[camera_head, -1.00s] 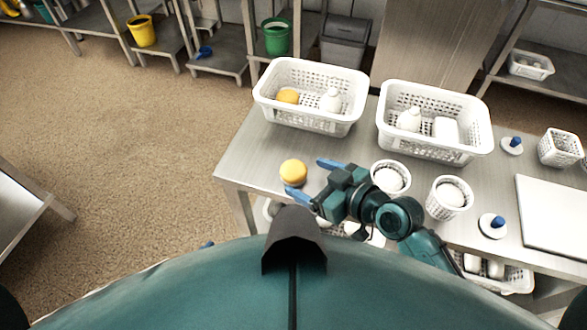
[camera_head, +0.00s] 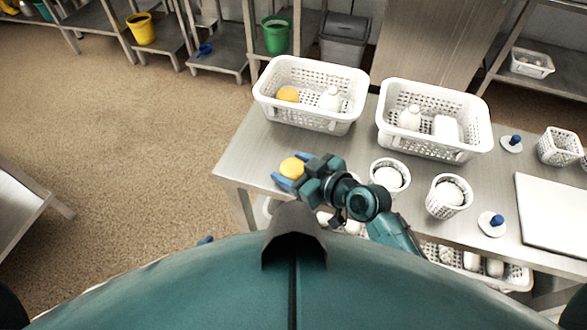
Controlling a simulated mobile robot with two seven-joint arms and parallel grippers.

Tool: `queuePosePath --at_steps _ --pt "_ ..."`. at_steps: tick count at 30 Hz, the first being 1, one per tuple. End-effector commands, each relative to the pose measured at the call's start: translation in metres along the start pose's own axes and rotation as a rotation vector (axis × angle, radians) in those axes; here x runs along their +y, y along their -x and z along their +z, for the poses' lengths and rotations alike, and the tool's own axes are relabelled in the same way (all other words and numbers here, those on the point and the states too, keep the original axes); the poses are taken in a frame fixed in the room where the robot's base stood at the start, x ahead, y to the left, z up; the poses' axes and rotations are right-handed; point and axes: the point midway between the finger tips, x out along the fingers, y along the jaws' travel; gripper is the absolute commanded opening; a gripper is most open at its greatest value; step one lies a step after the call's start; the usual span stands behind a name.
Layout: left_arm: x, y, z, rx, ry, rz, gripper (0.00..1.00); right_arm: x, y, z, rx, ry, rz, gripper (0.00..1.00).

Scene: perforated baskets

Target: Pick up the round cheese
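The round cheese (camera_head: 292,168) is a yellow-orange disc near the left front edge of the metal table. My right gripper (camera_head: 288,168) reaches it from the right. Its blue fingers lie on opposite sides of the cheese, close against it, and appear shut on it. I cannot tell whether the cheese is lifted off the table. A similar yellow-orange round piece (camera_head: 288,94) lies in the left white basket (camera_head: 313,118). A small blue tip (camera_head: 205,240) that may belong to my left gripper shows at the lower left; the rest is hidden behind my body.
The right white basket (camera_head: 432,148) holds white items. Two small white round baskets (camera_head: 389,165) (camera_head: 445,209) stand right of my gripper. Blue-handled white discs (camera_head: 492,224) (camera_head: 511,144) and a white board (camera_head: 555,215) lie farther right. The table's left front corner (camera_head: 230,178) is clear.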

Motion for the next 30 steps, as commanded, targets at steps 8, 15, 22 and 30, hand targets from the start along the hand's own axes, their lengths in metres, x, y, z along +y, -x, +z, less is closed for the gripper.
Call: queuePosePath --at_steps 8,15,22,30 --pt "0.001 0.0 0.0 0.0 0.0 0.001 0.73 0.0 0.0 0.0 -0.001 0.0 0.0 0.36" --pt "0.001 0.0 0.0 0.0 0.0 0.003 0.73 0.0 0.0 0.0 0.0 0.0 0.0 0.28" --pt "0.002 0.002 -0.002 -0.001 0.0 0.003 0.73 0.0 0.006 -0.016 0.004 0.003 0.0 0.28" --pt "0.0 0.004 0.0 -0.013 0.0 -0.002 0.73 0.0 0.027 -0.067 0.005 0.004 0.0 0.28"
